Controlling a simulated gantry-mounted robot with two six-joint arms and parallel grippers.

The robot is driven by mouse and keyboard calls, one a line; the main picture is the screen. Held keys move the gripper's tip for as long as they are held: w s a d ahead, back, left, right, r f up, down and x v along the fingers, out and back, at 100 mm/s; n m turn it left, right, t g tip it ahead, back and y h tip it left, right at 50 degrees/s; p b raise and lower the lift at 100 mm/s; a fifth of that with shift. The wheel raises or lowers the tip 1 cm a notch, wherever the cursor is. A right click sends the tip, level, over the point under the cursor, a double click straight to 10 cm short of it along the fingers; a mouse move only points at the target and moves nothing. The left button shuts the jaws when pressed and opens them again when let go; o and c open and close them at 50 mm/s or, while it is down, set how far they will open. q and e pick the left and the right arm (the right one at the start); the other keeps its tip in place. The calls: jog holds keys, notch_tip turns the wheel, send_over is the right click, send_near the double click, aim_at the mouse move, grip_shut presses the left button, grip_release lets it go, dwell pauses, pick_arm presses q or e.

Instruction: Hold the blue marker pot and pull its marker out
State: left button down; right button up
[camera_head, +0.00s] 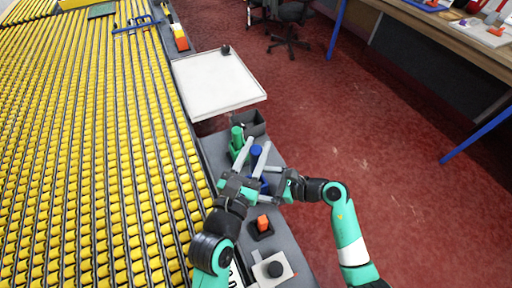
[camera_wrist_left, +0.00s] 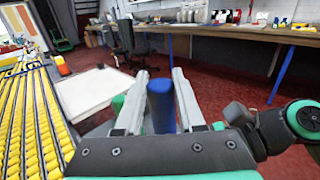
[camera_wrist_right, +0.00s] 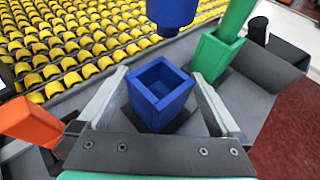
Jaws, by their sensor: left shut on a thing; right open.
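The blue marker (camera_head: 256,151) is between the fingers of my left gripper (camera_head: 254,157), which is shut on it. It stands roughly upright between both fingers in the left wrist view (camera_wrist_left: 161,106). In the right wrist view the marker's lower end (camera_wrist_right: 172,12) hangs above and behind the pot, clear of it. The square blue marker pot (camera_wrist_right: 160,98) stands on the grey ledge with its open top showing and looks empty inside. My right gripper (camera_wrist_right: 160,85) is open, with one finger on each side of the pot and gaps visible.
A green pot with a green marker (camera_wrist_right: 213,55) stands close behind the blue pot. A black holder (camera_head: 250,122) is beyond it. An orange marker (camera_head: 263,223) is nearer me. Yellow rollers (camera_head: 100,150) fill the left, and a white tray (camera_head: 215,85) is farther back.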

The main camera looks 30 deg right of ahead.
jog(key=v, duration=0.9)
